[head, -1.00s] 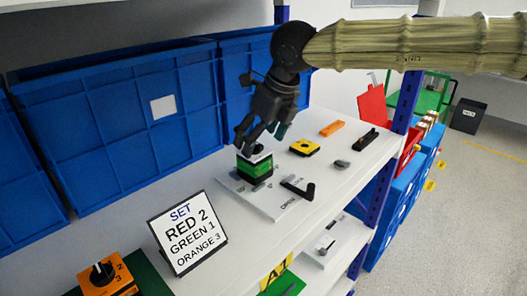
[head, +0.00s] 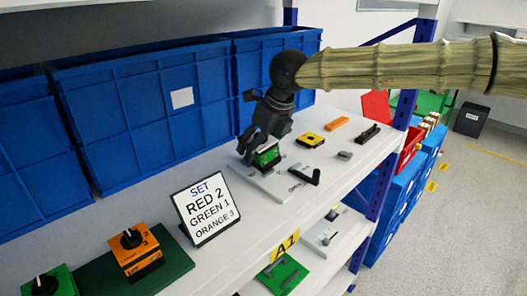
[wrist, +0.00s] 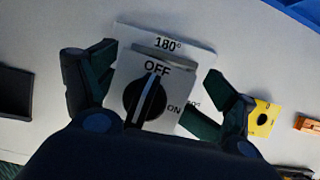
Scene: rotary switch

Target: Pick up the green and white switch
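The green and white switch (head: 268,157) stands on a white plate (head: 270,187) on the shelf. In the wrist view its white face with a black knob (wrist: 146,98) shows, marked OFF and ON, with the knob pointing at OFF. My gripper (head: 257,150) is down at the switch. In the wrist view my gripper (wrist: 158,92) has its fingers apart, one on each side of the switch. In the head view the fingers hide part of the switch.
A black L-shaped handle (head: 306,175) lies on the plate's right side. A yellow block (head: 310,139) and an orange piece (head: 337,124) lie farther back. A sign (head: 207,208) and an orange switch (head: 134,250) stand nearer. Blue crates (head: 150,110) line the back.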

